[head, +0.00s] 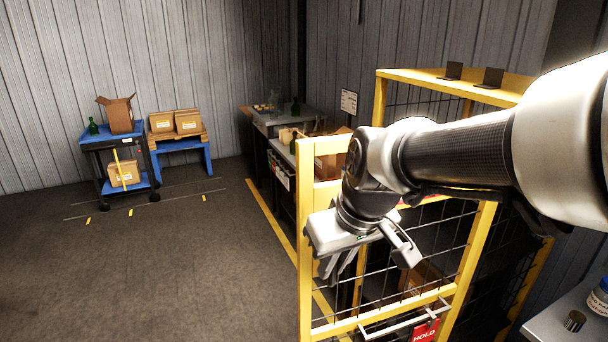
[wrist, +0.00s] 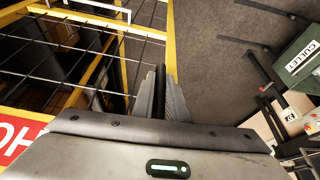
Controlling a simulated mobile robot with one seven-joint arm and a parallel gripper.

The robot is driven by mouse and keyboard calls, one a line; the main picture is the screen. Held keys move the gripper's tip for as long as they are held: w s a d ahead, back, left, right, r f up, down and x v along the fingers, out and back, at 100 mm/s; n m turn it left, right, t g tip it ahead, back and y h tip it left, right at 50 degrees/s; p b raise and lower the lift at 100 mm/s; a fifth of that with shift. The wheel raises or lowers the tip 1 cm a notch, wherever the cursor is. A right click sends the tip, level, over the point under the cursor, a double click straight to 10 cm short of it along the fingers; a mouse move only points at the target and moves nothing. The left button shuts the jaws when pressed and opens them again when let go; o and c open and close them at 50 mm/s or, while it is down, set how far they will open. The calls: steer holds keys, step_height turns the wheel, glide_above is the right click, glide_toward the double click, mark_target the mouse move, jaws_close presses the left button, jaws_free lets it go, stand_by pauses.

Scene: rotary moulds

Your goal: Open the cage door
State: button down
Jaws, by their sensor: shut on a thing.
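The cage door (head: 304,240) is a yellow frame with dark wire mesh, part of the yellow cage (head: 381,98). My gripper (head: 338,268) is at the door's upper part, with its fingers beside the left upright in the head view. In the wrist view, my gripper (wrist: 162,92) is closed around a dark upright bar (wrist: 157,85) right beside the yellow frame (wrist: 170,45). Its lower contact is hidden by the fingers. A white bar (head: 405,318) and a red HOLD sign (head: 426,331) are on the lower door. I cannot tell how far the door stands open.
A bench with boxes (head: 322,160) stands behind the door. A blue cart (head: 120,168) and a blue stand (head: 183,150) are at the far left. The floor left of the door is clear. A grey table (head: 560,322) with a jar is at lower right.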

steer(key=shift+s+d, duration=0.3)
steer(key=shift+s, duration=0.35)
steer(key=c, duration=1.8)
jaws_free()
steer(key=shift+o, duration=0.2)
steer(key=p+v, duration=0.2)
steer(key=v, duration=1.5)
steer(key=shift+r, duration=0.25)
steer(key=s+d+f+m+t+h+p, duration=0.1)
steer(key=s+d+f+m+p, duration=0.3)
steer(key=s+d+f+p, duration=0.1)
steer(key=shift+s+d+m+h+p, duration=0.15)
steer(key=shift+d+m+h+p, duration=0.2)
steer(key=shift+p, duration=0.3)
